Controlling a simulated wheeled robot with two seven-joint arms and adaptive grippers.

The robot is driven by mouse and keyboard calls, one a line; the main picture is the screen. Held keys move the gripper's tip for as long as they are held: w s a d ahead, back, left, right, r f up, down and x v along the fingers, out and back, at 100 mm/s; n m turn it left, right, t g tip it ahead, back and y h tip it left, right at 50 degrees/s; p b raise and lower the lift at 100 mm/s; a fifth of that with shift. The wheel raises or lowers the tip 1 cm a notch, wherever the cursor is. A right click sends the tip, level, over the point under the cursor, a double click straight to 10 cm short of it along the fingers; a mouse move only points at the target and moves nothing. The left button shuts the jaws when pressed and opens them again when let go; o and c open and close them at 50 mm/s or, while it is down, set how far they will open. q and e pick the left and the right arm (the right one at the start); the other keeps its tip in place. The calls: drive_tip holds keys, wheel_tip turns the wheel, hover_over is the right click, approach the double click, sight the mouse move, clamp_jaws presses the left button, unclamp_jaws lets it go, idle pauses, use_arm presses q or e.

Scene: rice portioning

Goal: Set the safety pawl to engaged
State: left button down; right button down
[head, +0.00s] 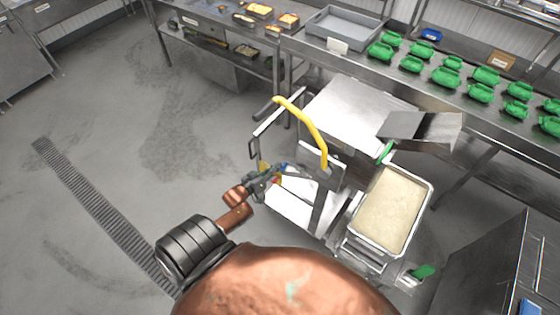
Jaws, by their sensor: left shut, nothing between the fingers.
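My left gripper (279,174) is shut and empty, beside the upright frame of a metal lift cart (318,203) near the middle of the head view. Small yellow (262,167) and red parts show right around the fingers. I cannot tell which of these is the safety pawl or how it is set, because the gripper covers much of that spot. A curved yellow lever (308,122) rises from the cart just above and right of the gripper. My right gripper is not in view.
A steel pan of rice (392,210) sits right of the cart, with a metal scoop or chute (420,128) behind it. Several green containers (445,77) and a grey tray (343,27) stand on the back counter. The floor at left is clear apart from a drain grate (95,205).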

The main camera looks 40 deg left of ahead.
use_arm(q)
drive_tip(key=shift+f, duration=0.15)
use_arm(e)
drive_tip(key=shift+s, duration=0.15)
use_arm(q)
drive_tip(key=shift+d, duration=0.1)
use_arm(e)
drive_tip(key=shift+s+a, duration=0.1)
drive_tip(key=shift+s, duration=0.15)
